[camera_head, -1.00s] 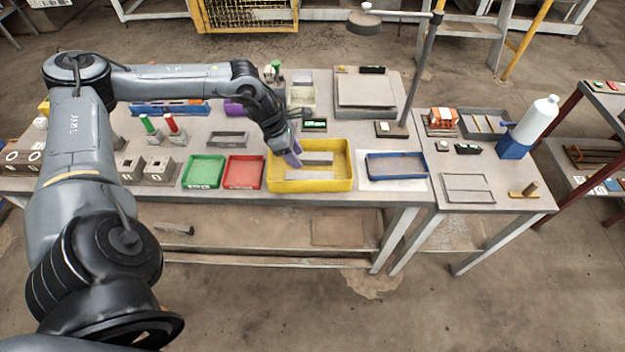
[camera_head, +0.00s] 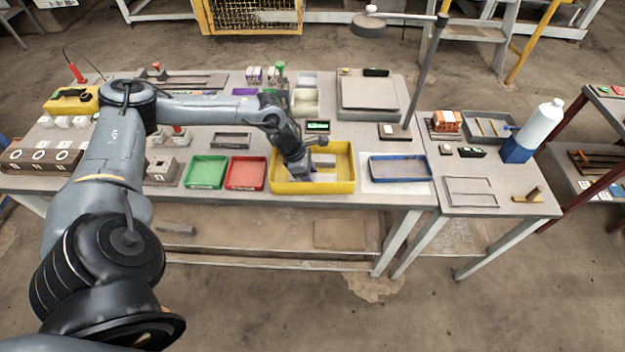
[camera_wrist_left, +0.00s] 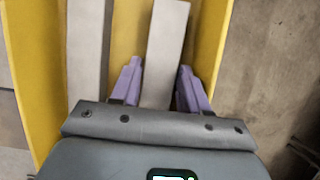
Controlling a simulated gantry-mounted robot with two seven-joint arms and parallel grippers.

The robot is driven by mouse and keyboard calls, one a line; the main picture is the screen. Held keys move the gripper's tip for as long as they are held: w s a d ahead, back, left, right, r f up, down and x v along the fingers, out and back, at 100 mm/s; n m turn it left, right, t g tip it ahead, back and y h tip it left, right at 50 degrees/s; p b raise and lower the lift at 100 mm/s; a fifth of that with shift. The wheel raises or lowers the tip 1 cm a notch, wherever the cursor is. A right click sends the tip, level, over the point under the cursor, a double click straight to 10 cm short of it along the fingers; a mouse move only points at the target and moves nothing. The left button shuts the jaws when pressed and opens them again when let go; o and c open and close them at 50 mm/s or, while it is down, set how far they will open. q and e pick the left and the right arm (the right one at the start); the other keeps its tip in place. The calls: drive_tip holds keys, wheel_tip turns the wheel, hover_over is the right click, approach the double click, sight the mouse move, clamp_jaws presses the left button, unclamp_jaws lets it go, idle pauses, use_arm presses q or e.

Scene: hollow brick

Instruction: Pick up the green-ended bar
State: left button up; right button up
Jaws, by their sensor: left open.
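Two plain grey bars lie apart in a yellow tray (camera_head: 345,183) on the bench. My left gripper (camera_head: 299,172) is down at the tray. In the left wrist view, the open purple fingers (camera_wrist_left: 159,86) stand on either side of one grey bar (camera_wrist_left: 167,32), with gaps between bar and fingers. The second grey bar (camera_wrist_left: 87,45) lies to the left, outside the fingers. My right gripper is not in view.
A red tray (camera_head: 246,173) and a green tray (camera_head: 206,172) stand left of the yellow tray, a blue tray (camera_head: 400,168) right of it. The yellow tray's walls (camera_wrist_left: 213,45) flank the fingers. A lamp post (camera_head: 424,75) stands behind at right.

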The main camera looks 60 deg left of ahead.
use_arm(q)
clamp_jaws()
drive_tip(key=shift+r, duration=0.1)
